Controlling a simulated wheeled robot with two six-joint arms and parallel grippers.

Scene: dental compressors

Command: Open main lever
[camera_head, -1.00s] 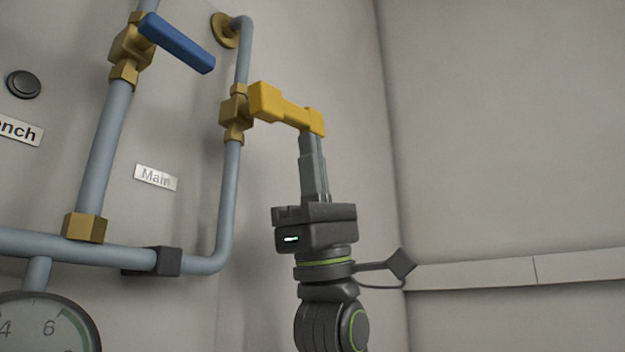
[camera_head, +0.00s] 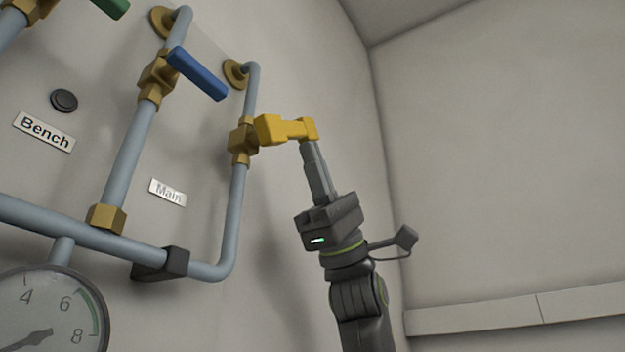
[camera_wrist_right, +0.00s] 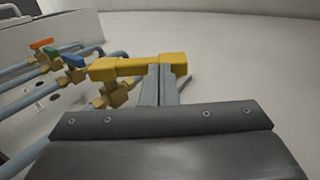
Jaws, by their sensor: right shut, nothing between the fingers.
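The yellow lever (camera_head: 290,130) sits on a brass valve (camera_head: 242,140) on the right-hand grey pipe. A "Main" label (camera_head: 168,192) is on the wall left of that pipe. The lever sticks out to the right, roughly level in the head view. My right gripper (camera_head: 309,147) is shut and empty, its fingertips up against the lever's outer end from below. In the right wrist view the yellow lever (camera_wrist_right: 135,67) crosses the shut fingers (camera_wrist_right: 160,85), which seem to touch it near its outer end; exact contact is hard to tell. My left gripper is not in view.
A blue lever (camera_head: 197,74) and a green lever (camera_head: 112,6) stand on valves to the left. A "Bench" label (camera_head: 44,131), a black knob (camera_head: 64,100) and a pressure gauge (camera_head: 50,315) are also left. Right of my arm is bare wall with a low ledge (camera_head: 520,306).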

